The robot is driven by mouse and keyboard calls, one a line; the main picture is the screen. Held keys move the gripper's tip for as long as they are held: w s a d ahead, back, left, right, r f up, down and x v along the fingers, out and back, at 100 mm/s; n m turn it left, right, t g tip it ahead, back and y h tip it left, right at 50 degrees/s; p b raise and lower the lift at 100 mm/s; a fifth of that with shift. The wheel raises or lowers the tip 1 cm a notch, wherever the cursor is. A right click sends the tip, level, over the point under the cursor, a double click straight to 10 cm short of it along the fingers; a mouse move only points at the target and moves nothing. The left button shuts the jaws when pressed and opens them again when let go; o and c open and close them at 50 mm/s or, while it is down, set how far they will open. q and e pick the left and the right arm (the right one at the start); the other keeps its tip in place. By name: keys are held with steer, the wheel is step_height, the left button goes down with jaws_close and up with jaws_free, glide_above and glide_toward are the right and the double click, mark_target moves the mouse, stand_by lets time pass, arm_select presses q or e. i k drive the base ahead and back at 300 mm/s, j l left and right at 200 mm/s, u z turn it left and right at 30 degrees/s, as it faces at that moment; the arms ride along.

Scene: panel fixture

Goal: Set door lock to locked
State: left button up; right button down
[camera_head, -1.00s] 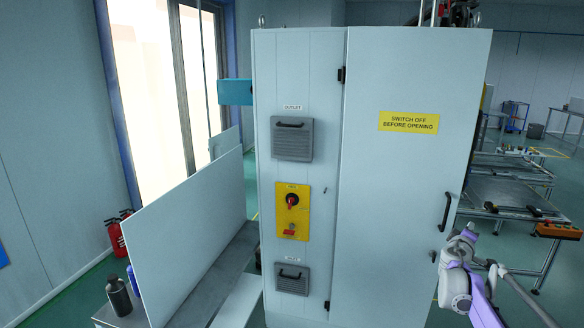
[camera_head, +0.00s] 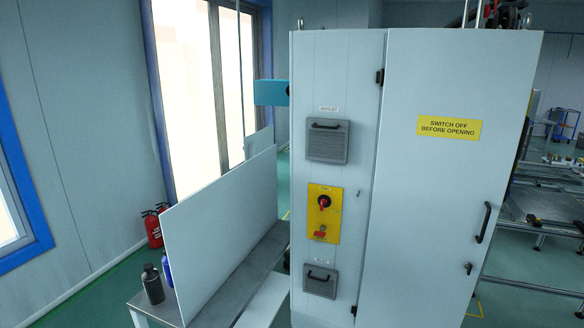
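The tall pale cabinet stands in the middle and right of the view. Its door (camera_head: 428,200) is closed, with a yellow "SWITCH OFF BEFORE OPENING" sign (camera_head: 449,128) on it. A black handle (camera_head: 484,223) sits near the door's right edge. Below it is a small dark door lock (camera_head: 467,268); its setting is too small to read. On the left front panel, a yellow plate (camera_head: 323,214) carries a red and black rotary switch (camera_head: 324,202) and a red part (camera_head: 320,234) below it. Neither gripper is in view.
Grey vents, the outlet (camera_head: 327,140) and a lower one (camera_head: 320,281), sit above and below the yellow plate. A white panel (camera_head: 222,230) leans on a bench at left, with a dark bottle (camera_head: 152,284) nearby. Fire extinguishers (camera_head: 154,228) stand by the wall.

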mark_target(468, 265)
steer(key=z, duration=1.3)
